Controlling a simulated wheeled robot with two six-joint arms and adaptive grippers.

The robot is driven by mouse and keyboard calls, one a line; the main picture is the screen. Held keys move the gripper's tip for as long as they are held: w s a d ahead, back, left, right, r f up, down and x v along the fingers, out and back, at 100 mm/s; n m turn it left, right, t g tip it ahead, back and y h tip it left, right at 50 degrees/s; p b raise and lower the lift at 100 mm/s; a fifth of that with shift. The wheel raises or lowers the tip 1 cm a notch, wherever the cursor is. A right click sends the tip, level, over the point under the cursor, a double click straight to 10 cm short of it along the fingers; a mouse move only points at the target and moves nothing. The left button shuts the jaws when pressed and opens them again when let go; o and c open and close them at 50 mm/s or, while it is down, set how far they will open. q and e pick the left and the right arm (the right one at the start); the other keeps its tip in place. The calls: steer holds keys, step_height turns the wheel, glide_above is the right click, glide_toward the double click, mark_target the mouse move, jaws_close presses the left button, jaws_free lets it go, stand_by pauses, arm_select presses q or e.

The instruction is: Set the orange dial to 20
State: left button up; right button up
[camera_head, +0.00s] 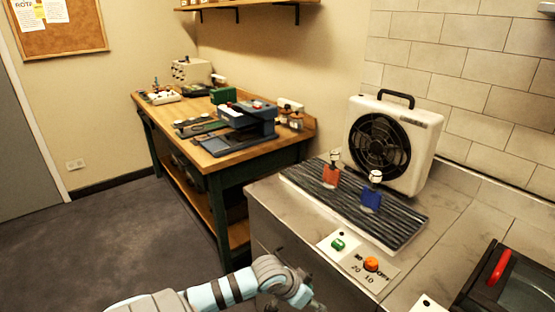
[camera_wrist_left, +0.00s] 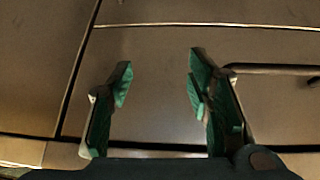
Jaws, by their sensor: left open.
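The orange dial (camera_head: 371,264) sits on a pale control plate (camera_head: 343,260) at the front of the grey counter. Printed marks, among them 20 and 10, stand around its left and front side. Its pointer is too small to read. My left gripper (camera_head: 308,299) is low in front of the counter, left of the dial and apart from it. In the left wrist view my left gripper (camera_wrist_left: 160,75) has its two green-padded fingers apart with nothing between them, and faces a brownish panelled surface. The dial does not show there. My right gripper is not in view.
A green knob (camera_head: 338,244) sits on the same plate, left of the dial. Behind are a dark ribbed mat (camera_head: 400,228) with red and blue tags, and a fan heater (camera_head: 393,141). A red-handled dark container (camera_head: 515,285) stands right. A bar handle (camera_wrist_left: 270,69) shows in the wrist view.

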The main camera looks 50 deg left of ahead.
arm_select(q)
steer(key=s+a+f+n+g+y, duration=0.1)
steer(key=s+f, duration=0.3)
steer(key=f, duration=0.4)
steer(key=s+a+f+y, duration=0.1)
steer(key=s+f, duration=0.3)
steer(key=f, duration=0.5)
steer(key=shift+s+a+f+n+g, duration=0.15)
steer(key=shift+a+f+n+g, duration=0.2)
steer(key=shift+a, duration=0.4)
